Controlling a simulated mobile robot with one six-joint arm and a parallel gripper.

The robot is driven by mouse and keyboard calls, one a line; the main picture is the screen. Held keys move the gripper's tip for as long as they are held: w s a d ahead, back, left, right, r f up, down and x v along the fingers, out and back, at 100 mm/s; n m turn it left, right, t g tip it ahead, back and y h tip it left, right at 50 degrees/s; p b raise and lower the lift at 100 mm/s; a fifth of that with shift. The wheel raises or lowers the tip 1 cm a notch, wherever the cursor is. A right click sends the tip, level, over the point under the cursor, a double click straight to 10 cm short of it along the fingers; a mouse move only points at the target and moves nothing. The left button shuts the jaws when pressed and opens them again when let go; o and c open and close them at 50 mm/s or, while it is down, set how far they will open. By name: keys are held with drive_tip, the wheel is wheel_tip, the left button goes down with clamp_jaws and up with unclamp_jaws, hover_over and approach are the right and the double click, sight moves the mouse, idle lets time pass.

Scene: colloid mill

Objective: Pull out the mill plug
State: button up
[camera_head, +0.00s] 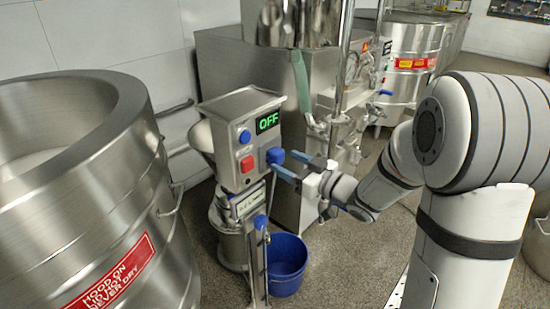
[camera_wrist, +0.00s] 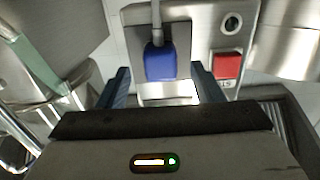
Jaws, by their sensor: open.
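The mill plug is a blue block (camera_head: 275,155) on the front of the mill's metal control box (camera_head: 225,110). A grey cable hangs down from it. In the wrist view the blue plug (camera_wrist: 160,64) sits in front of a metal panel, with its cable running up the picture. My gripper (camera_head: 282,161) is open at the plug, its fingers pointing at the box. In the wrist view my gripper (camera_wrist: 160,70) has one finger on each side of the plug, with visible gaps. The display (camera_head: 267,122) reads OFF.
A red button (camera_head: 247,163) and a blue knob (camera_head: 245,137) are left of the plug; the red button (camera_wrist: 227,67) is close to one finger in the wrist view. A blue bucket (camera_head: 287,265) stands below. A large steel vat (camera_head: 130,160) is at left.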

sight(281, 160)
drive_tip(key=shift+x, duration=1.55)
drive_tip(key=shift+c, duration=0.3)
clamp_jaws()
idle(0.3)
drive_tip(key=shift+s+d, duration=0.1)
drive_tip(key=shift+v, duration=2.85)
